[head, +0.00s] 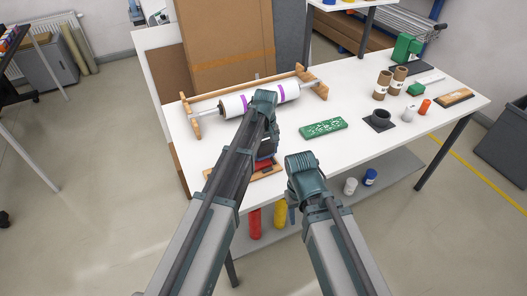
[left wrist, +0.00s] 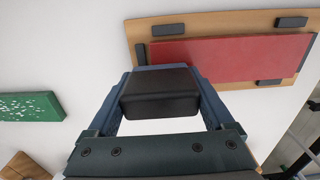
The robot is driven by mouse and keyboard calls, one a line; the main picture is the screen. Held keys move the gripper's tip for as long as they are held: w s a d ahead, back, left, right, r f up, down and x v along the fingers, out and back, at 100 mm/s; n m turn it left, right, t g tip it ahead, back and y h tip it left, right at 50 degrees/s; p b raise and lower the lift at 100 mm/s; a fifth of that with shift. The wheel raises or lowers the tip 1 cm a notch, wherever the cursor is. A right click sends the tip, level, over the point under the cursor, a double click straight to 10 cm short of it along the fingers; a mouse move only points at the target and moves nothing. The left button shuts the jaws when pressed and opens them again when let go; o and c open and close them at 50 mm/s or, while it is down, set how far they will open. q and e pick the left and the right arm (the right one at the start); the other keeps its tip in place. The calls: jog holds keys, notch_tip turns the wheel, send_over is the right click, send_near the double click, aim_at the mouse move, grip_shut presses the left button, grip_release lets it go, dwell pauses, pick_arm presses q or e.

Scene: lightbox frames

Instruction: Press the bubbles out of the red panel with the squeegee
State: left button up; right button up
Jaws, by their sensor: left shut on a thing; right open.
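The red panel (left wrist: 235,58) lies flat on a wooden board (left wrist: 150,30) with black stops around it. In the head view the red panel (head: 263,164) is mostly hidden behind my left arm. My left gripper (head: 267,148) is over the table near the panel. In the left wrist view its fingers are shut on a dark block, which appears to be the squeegee (left wrist: 160,92). The block overlaps the panel's near edge in that view; I cannot tell whether they touch. No bubbles can be made out. My right gripper (head: 292,208) is open and empty in front of the table edge.
A roll on a wooden stand (head: 236,103) lies at the back of the white table. A green slab with white marks (head: 323,128) is right of the panel. Bare table lies between.

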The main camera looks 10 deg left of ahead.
pick_arm(q)
jog(key=shift+s+a, duration=0.5)
jog(key=shift+a, duration=0.35)
jog(key=shift+s+a, duration=0.5)
jog(key=shift+a, duration=0.3)
jog(key=shift+s+a+f, duration=0.1)
jog(key=shift+s+a, duration=0.45)
jog(key=shift+a, duration=0.25)
jog(key=shift+s+a, duration=0.55)
jog(key=shift+a, duration=0.25)
jog(key=shift+s+a, duration=0.5)
jog(key=shift+a, duration=0.3)
jog(key=shift+s+a, duration=0.45)
jog(key=shift+a, duration=0.35)
jog(key=shift+a, duration=0.1)
jog(key=shift+s+a, duration=0.5)
jog(key=shift+a, duration=0.25)
jog(key=shift+s+a, duration=0.5)
jog(key=shift+a, duration=0.2)
jog(key=shift+a, duration=0.1)
